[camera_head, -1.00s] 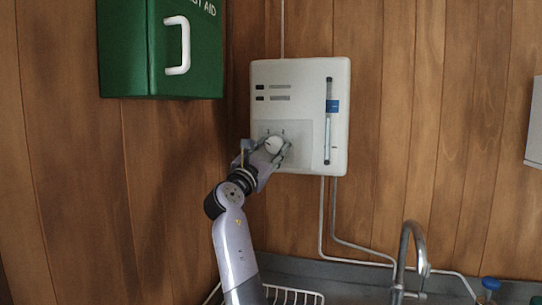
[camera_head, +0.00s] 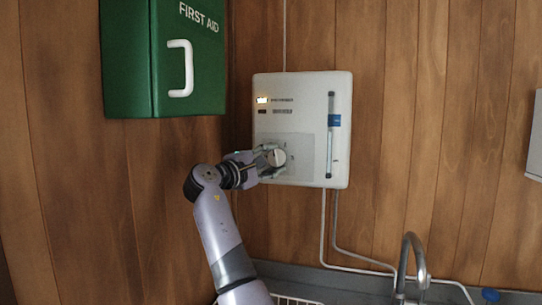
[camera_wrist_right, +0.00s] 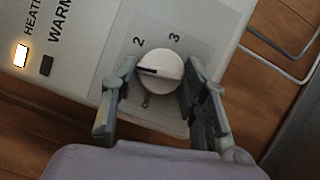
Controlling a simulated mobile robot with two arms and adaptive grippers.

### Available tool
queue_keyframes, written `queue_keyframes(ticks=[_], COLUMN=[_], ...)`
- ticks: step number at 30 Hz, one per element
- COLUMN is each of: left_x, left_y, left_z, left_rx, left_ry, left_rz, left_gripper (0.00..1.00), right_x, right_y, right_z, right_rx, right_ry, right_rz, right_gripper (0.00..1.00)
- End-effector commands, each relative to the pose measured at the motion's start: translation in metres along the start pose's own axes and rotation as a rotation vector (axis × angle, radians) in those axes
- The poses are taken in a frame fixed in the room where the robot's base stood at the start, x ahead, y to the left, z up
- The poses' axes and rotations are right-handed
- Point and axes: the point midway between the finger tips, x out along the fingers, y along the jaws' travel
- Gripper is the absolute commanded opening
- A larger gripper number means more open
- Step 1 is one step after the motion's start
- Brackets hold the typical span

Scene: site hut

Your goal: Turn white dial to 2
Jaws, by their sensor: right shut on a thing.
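The white dial (camera_head: 277,158) is on the lower left of the white wall heater box (camera_head: 300,88). In the right wrist view the dial (camera_wrist_right: 165,70) has a short black mark pointing left, below the printed 2 and towards the left finger; a 3 is at its upper right. Another small label below left is hard to read. My right gripper (camera_wrist_right: 161,78) is shut on the dial, one finger on each side; it also shows in the head view (camera_head: 272,157), reaching in from the left. My left gripper is not in view.
The lamp (camera_wrist_right: 20,55) beside HEATING is lit; the one (camera_wrist_right: 46,66) beside WARM is dark. A blue-banded gauge (camera_head: 332,120) is on the box's right side. A green first aid cabinet (camera_head: 130,60) hangs upper left. A tap (camera_head: 408,255) stands below right.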

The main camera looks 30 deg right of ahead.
Motion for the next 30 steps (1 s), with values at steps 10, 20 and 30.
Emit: queue_keyframes(ticks=[10, 20, 30], left_x=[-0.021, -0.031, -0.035], left_y=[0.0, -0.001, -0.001], left_z=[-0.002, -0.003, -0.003], left_rx=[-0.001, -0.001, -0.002], left_ry=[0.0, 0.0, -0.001], left_rz=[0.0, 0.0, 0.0], left_gripper=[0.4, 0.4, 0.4], right_x=[0.0, 0.0, 0.001], right_y=[0.004, 0.004, 0.004], right_z=[0.0, 0.001, 0.002], right_rx=[0.299, 0.528, 0.644], right_ry=[0.001, 0.0, 0.0], right_rz=[-0.13, -0.224, -0.273], right_gripper=[0.13, 0.13, 0.13])
